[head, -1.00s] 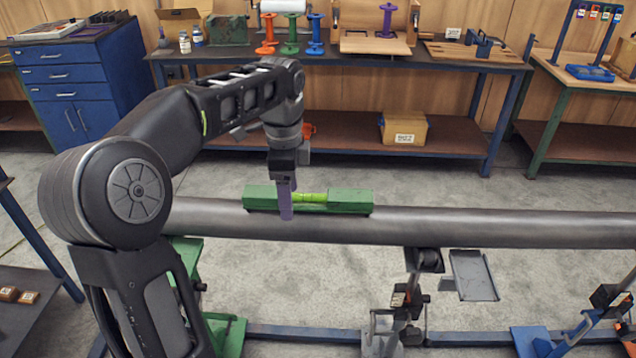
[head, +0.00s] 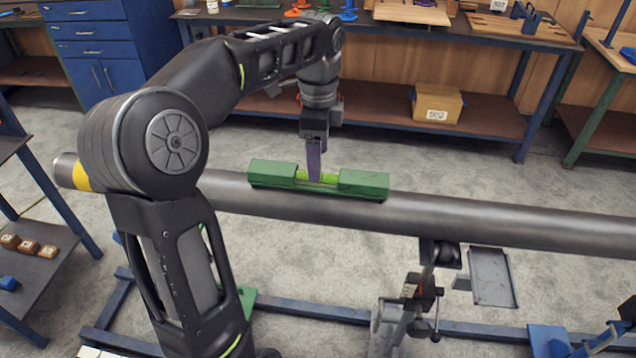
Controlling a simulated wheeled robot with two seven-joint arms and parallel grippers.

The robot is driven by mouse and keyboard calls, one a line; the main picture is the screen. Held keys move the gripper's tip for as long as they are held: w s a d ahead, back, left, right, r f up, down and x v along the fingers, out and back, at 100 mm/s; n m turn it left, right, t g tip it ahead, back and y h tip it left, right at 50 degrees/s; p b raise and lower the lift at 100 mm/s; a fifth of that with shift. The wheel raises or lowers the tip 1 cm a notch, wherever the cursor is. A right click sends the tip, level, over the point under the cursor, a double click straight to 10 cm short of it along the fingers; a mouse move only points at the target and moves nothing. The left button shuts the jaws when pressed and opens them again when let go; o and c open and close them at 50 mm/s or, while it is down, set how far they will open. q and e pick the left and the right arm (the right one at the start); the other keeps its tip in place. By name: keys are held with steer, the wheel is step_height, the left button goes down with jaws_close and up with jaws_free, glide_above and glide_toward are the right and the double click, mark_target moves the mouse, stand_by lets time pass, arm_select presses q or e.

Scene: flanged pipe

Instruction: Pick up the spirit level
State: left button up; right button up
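The green spirit level (head: 364,185) has a bright yellow-green middle section and lies lengthwise along the top of the large grey pipe (head: 470,222). My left gripper (head: 315,180) points down from above at the middle of the level. Its purple finger overlaps the yellow-green section in the picture, and its tip ends there, with the level's green lower edge visible below. Only one finger shows clearly, so the gap between the fingers is hidden and I cannot tell if it grips. My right gripper is not in view.
The pipe runs across the view on a stand (head: 430,285) with a small grey tray (head: 492,277) beside it. A workbench (head: 450,35) with a cardboard box (head: 437,103) on its shelf stands behind. A side shelf with small blocks (head: 28,247) is at left.

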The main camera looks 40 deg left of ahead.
arm_select(q)
steer(key=shift+f, duration=0.35)
step_height(320, 180, down, 5)
steer(key=shift+w+a+f+p, duration=0.1)
steer(key=shift+a+p, duration=0.05)
steer(key=shift+p, duration=0.6)
jaws_close()
stand_by(0.7)
